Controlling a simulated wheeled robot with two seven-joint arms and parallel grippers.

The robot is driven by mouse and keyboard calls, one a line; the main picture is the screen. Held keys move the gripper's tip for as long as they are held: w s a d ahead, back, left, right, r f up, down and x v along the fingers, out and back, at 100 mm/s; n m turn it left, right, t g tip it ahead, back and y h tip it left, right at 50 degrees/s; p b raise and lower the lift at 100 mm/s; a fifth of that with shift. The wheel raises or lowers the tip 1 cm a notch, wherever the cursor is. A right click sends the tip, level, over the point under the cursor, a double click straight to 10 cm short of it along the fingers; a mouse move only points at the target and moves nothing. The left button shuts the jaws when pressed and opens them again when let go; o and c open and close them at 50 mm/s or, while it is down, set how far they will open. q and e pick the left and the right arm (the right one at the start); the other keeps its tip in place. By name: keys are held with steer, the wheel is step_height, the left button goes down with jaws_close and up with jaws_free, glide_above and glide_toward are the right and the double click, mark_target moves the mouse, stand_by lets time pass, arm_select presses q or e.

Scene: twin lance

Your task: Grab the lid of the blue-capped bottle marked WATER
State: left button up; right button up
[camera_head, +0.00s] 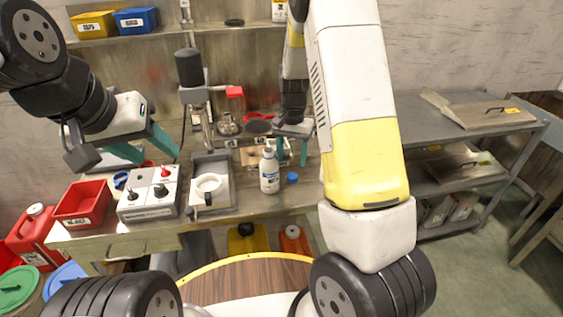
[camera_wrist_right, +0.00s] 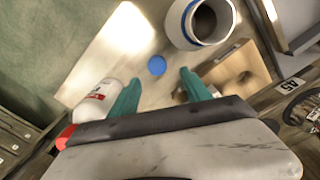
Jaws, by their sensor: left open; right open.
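A white bottle (camera_head: 269,174) with a blue label stands on the workbench; its wording is too small to read. A blue lid (camera_head: 292,178) lies on the bench just right of it, apart from the bottle. In the right wrist view the blue lid (camera_wrist_right: 157,65) shows ahead of and between my open fingers, and a white bottle with an open mouth (camera_wrist_right: 203,20) stands near it. My right gripper (camera_head: 291,151) is open and empty; it also shows in the wrist view (camera_wrist_right: 159,88). My left gripper (camera_head: 140,150) is open and empty over the bench's left part.
A switch box (camera_head: 150,205), a grey tray with a white ring (camera_head: 209,184) and a red bin (camera_head: 83,203) stand left of the bottle. A red-capped white bottle (camera_wrist_right: 93,103) is beside my left-hand finger in the wrist view. A grey side table (camera_head: 420,128) stands right.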

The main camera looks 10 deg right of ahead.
mark_target(292, 176)
steer(key=f, duration=0.4)
steer(key=s+f, duration=0.1)
steer(key=f, duration=0.1)
steer(key=shift+f, duration=0.15)
steer(key=shift+c, duration=0.5)
jaws_close()
